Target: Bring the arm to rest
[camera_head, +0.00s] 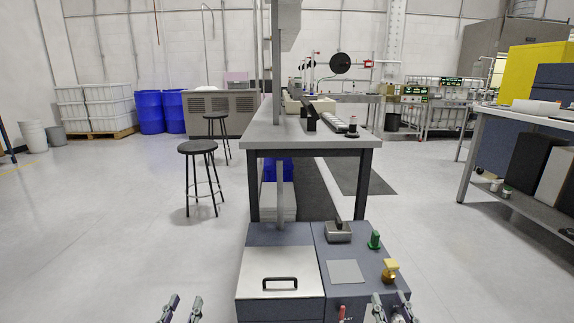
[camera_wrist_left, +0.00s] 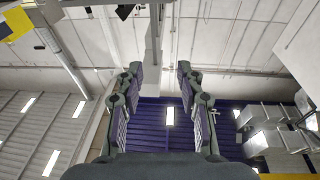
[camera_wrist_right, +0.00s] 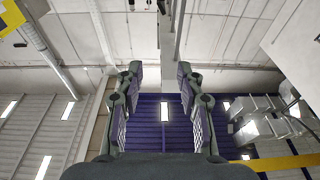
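My left gripper (camera_head: 181,309) shows at the bottom edge of the head view, left of the grey-blue cabinet. Its two fingers are spread apart with nothing between them, and it also shows open in the left wrist view (camera_wrist_left: 159,85). My right gripper (camera_head: 393,308) shows at the bottom edge, in front of the cabinet's right part. In the right wrist view its fingers (camera_wrist_right: 160,85) are spread and empty. Both wrist views look up at the ceiling and wall. Most of both arms is outside the head view.
The cabinet (camera_head: 262,309) stands close ahead, with a handled lid (camera_head: 280,266), a grey block (camera_head: 338,232), a green knob (camera_head: 374,239) and a yellow part (camera_head: 390,271) on top. A long workbench (camera_head: 262,136) lies behind it. Stools (camera_head: 197,148) stand left.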

